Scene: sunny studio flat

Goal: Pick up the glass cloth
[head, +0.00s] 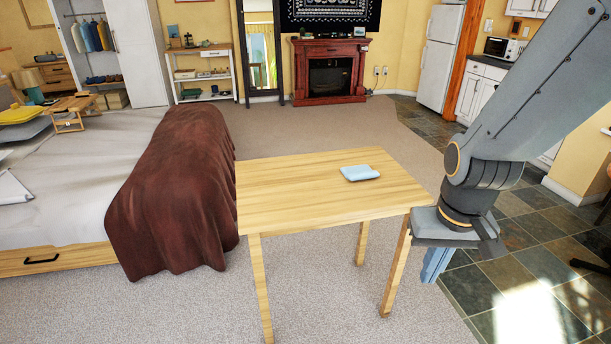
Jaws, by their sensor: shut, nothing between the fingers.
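The glass cloth (360,173) is a light blue folded cloth lying flat on the wooden table (290,190), right of the middle of its top. My gripper (434,266) points down beside the table's front right corner, to the right of and nearer than the cloth. Its blue-grey fingers are together, with nothing seen between them. It is apart from the cloth. The fingertips hang lower in the picture than the table top.
The rest of the table top is bare. A bed (70,175) with a brown blanket (175,185) stands close to the table's left. Carpet is open behind the table, up to a red-brown fireplace (329,72). Dark floor tiles (545,225) lie to the right.

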